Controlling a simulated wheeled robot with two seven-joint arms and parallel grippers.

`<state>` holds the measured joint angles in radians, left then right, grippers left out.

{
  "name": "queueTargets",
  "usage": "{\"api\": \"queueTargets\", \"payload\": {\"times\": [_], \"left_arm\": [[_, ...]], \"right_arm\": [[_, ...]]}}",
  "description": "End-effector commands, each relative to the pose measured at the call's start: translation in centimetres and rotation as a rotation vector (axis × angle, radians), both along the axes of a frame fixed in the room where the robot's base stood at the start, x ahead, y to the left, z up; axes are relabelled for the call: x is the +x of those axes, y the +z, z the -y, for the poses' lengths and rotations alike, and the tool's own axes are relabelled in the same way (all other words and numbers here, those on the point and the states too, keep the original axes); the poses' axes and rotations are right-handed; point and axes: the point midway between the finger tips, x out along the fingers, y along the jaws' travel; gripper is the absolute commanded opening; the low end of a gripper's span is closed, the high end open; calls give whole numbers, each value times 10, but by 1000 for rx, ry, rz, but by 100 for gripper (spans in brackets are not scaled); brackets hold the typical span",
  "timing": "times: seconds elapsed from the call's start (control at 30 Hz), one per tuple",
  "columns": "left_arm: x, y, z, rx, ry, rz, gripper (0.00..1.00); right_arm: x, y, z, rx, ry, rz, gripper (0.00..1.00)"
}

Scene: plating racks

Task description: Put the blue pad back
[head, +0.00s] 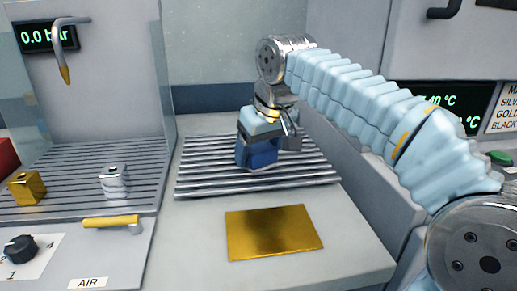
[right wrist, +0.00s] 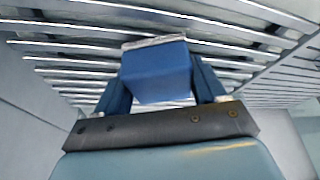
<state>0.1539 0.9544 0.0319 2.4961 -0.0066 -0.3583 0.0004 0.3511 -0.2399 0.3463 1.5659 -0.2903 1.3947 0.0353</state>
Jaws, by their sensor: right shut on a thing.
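The blue pad (right wrist: 157,76) is a blue block with a pale grey edge at its far end, seen in the right wrist view. My right gripper (right wrist: 160,88) is shut on it, with one blue finger on each side. In the head view my right gripper (head: 262,152) points down over the middle slatted metal rack (head: 310,171), with blue showing at its tip. The pad is at or just above the slats; I cannot tell whether it touches them. My left gripper is not in view.
A gold plate (head: 273,232) lies on the counter in front of the rack. A gold block (head: 27,187) and a silver block (head: 113,181) stand on the left slatted tray. A yellow-handled lever (head: 111,222) is at that tray's front. The middle rack's right part is clear.

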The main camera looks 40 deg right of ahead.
Motion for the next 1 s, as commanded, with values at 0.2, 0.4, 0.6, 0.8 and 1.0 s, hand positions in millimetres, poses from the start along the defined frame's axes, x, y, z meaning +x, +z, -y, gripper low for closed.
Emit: {"api": "queueTargets", "payload": {"times": [0.2,0.4,0.6,0.8,1.0], "left_arm": [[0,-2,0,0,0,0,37],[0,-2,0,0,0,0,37],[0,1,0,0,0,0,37],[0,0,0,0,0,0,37],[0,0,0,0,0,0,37]], "right_arm": [[0,-2,0,0,0,0,88],[0,-2,0,0,0,0,96],[0,3,0,0,0,1,96],[-13,36,-2,0,1,6,96],[-31,79,-4,1,3,4,96]]}}
